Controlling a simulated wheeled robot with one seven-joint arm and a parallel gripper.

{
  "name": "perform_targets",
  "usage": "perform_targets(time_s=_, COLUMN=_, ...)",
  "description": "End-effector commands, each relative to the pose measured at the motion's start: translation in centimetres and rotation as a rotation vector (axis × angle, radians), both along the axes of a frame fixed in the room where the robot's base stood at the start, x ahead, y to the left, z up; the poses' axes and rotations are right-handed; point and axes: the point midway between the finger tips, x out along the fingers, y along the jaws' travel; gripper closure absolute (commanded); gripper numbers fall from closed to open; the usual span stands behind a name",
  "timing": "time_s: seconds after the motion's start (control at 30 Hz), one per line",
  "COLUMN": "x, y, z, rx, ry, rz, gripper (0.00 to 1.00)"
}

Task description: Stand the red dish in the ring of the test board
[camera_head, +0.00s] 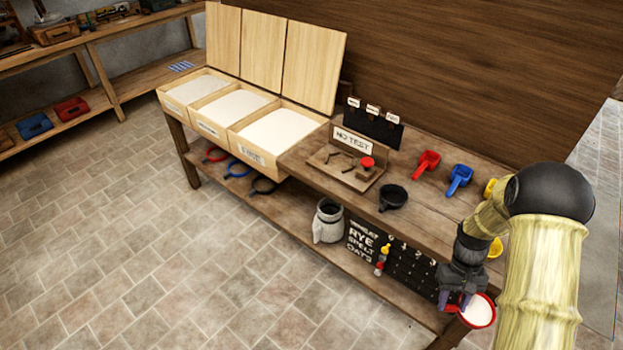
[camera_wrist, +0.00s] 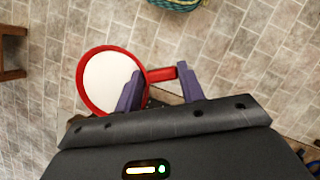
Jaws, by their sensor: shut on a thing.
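My gripper (camera_head: 456,298) is shut on the handle of a red-rimmed round pan (camera_head: 478,311) with a flat white inside, out past the bench's front right. In the wrist view the handle lies between the two purple fingers (camera_wrist: 160,88), with the pan's round part (camera_wrist: 106,80) to the left. The test board (camera_head: 342,170) lies on the bench top below a "NO TEST" sign. A small red round thing (camera_head: 366,162) is on the board's right part. I cannot tell whether it is a dish, and cannot make out a ring clearly.
A red scoop (camera_head: 427,163), a blue scoop (camera_head: 459,178) and a black pan (camera_head: 393,196) lie on the bench. Flour bins (camera_head: 277,132) with raised lids stand left. Floor in front is clear.

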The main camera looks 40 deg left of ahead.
Motion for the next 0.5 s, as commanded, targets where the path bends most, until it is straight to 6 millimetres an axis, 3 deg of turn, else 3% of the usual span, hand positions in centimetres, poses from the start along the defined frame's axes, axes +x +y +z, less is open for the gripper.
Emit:
perform_targets(time_s=0.03, x=0.6, y=-2.1, z=-1.2, rx=-0.003, ry=0.005, rz=-0.1, gripper=0.9)
perform_targets(time_s=0.1, x=1.3, y=-4.4, z=-2.5, rx=-0.003, ry=0.006, rz=-0.226, gripper=0.9)
perform_targets(time_s=0.23, x=2.0, y=-7.6, z=-4.4, rx=-0.007, ry=0.01, rz=-0.404, gripper=0.9)
perform_targets(time_s=0.33, x=2.2, y=-8.8, z=-5.1, rx=-0.008, ry=0.011, rz=-0.476, gripper=0.9)
perform_targets(time_s=0.5, x=2.3, y=-9.1, z=-5.3, rx=-0.009, ry=0.011, rz=-0.497, gripper=0.9)
